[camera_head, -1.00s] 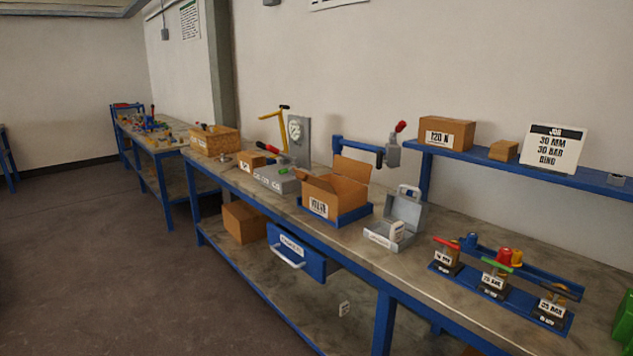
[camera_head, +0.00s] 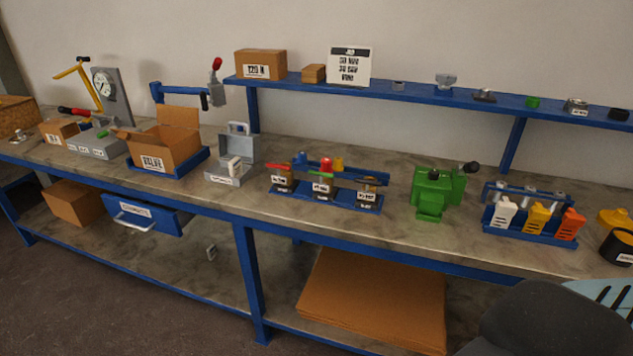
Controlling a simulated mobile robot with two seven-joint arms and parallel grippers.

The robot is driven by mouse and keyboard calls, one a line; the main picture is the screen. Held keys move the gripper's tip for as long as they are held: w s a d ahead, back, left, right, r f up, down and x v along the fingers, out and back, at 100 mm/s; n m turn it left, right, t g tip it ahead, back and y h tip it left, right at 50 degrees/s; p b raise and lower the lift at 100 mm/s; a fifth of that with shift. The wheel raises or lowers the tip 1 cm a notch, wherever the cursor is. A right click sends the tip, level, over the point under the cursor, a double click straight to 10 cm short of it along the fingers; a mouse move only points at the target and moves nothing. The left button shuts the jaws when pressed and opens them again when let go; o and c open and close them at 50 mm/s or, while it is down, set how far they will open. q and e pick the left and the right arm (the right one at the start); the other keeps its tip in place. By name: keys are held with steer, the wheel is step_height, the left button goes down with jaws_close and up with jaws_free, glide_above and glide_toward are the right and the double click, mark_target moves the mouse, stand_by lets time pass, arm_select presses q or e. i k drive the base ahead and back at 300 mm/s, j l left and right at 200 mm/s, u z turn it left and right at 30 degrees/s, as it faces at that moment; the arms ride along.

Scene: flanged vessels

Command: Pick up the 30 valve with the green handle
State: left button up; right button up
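A blue rack (camera_head: 334,197) on the workbench holds three small valves with white labels. The valve with the green handle (camera_head: 321,184) stands in the middle of the rack. A valve with a red handle (camera_head: 281,178) is on its left, and a valve with a dark handle (camera_head: 367,190) is on its right. The valve labels are too small to read surely. Red, yellow and blue caps show behind the valves. Neither of my grippers is in view.
A grey open case (camera_head: 231,165) stands left of the rack, and a green machine (camera_head: 433,192) stands right of it. A blue shelf (camera_head: 430,96) runs behind. A dark rounded object (camera_head: 550,322), perhaps a chair, stands before the bench at lower right.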

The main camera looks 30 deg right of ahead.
mark_target(326, 191)
steer(key=z, duration=2)
steer(key=i+j+z, duration=0.1)
steer(key=i+j, duration=0.2)
